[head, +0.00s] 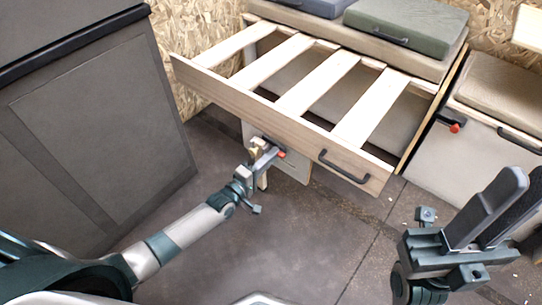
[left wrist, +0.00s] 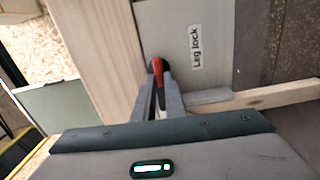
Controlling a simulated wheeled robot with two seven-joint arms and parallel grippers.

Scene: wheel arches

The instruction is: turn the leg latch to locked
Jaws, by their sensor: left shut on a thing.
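The leg latch is a small red lever (head: 282,154) on a pale panel under the front rail of the slatted pull-out frame. In the left wrist view the red lever (left wrist: 157,69) stands between my fingertips, beside a label reading "Leg lock" (left wrist: 196,46). My left gripper (head: 272,153) is shut on the lever; the fingers hide part of it. The lever's exact angle is hard to tell. My right gripper (head: 520,180) is in the lower right of the head view, with its fingers apart and empty, away from the latch.
The slatted frame (head: 228,84) extends over the floor, with a black handle (head: 345,168) on its front rail. A second red knob (head: 455,128) is on the right cabinet (head: 465,160). A grey panel (head: 95,125) stands at left. The floor (head: 300,235) between my arms is clear.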

